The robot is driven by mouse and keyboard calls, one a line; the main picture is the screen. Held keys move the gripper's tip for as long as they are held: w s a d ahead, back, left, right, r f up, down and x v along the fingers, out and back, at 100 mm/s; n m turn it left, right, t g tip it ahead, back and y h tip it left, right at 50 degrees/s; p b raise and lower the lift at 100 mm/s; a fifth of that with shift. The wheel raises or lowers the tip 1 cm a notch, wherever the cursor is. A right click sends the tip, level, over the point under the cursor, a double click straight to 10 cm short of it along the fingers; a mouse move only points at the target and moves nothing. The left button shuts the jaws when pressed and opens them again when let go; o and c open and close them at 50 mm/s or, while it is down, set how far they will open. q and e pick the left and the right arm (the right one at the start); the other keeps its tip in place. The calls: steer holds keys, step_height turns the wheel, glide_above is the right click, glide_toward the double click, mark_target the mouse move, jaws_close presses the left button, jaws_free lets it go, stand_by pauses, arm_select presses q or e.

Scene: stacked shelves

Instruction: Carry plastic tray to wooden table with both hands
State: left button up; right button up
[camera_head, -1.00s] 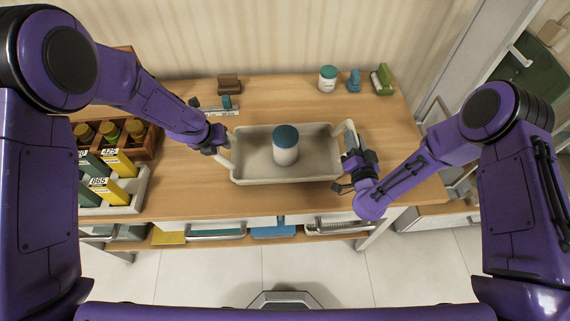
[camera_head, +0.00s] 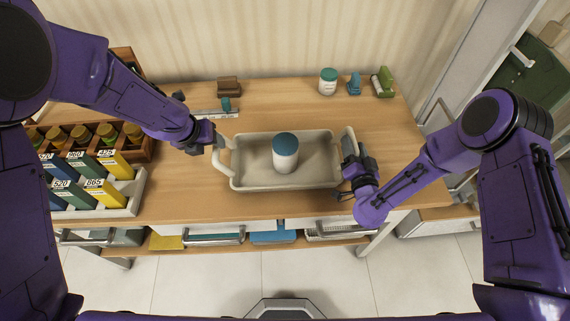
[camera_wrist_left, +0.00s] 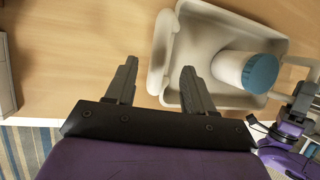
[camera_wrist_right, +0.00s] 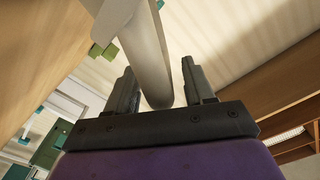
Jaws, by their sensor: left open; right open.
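The plastic tray (camera_head: 237,183) is pale grey with a looped handle at each end. It is on the wooden table (camera_head: 185,205) near its front edge. A white jar with a teal lid (camera_head: 286,160) stands upright in it. My left gripper (camera_head: 212,141) is open by the left handle; in the left wrist view the handle (camera_wrist_left: 160,60) is just beyond the fingertips (camera_wrist_left: 155,72). My right gripper (camera_head: 349,165) is open at the right handle; in the right wrist view the handle (camera_wrist_right: 150,60) runs between its fingers (camera_wrist_right: 158,66). I cannot tell whether they touch.
A rack of numbered binders (camera_head: 125,205) and a wooden box of jars (camera_head: 135,145) stand at the left. A white jar (camera_head: 327,83) and a green item (camera_head: 382,82) are at the back. The table right of the tray is mostly clear.

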steer(key=shift+s, duration=0.15)
arm_select(q)
steer(key=v, duration=0.4)
arm_select(e)
steer(key=s+d, duration=0.1)
steer(key=s, duration=1.1)
